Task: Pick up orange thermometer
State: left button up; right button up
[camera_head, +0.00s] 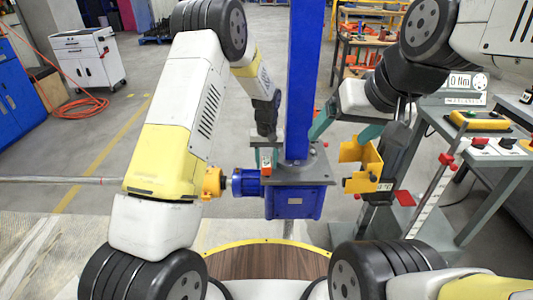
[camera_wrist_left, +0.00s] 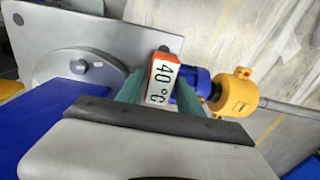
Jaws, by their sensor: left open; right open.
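The orange thermometer (camera_head: 266,161) is a small orange block with a white face, at the blue jack's gearbox. In the left wrist view the thermometer (camera_wrist_left: 161,82) shows "40°C" and sits upright between the two teal fingers. My left gripper (camera_head: 267,141) is open around it, seen partly edge-on in the head view; in the wrist view the gripper (camera_wrist_left: 158,92) has a finger on each side, and contact cannot be told. My right gripper (camera_head: 346,132) is open, right of the blue column, above a yellow bracket.
The blue screw jack (camera_head: 296,203) has a tall column (camera_head: 305,80) between my arms. A yellow coupling (camera_head: 213,183) and shaft (camera_head: 60,180) extend left. The yellow bracket (camera_head: 361,166) stands right of the jack. A grey bench (camera_head: 480,160) with a control box is at the right.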

pick_arm(q)
grip_shut()
jog(key=shift+r, duration=0.1)
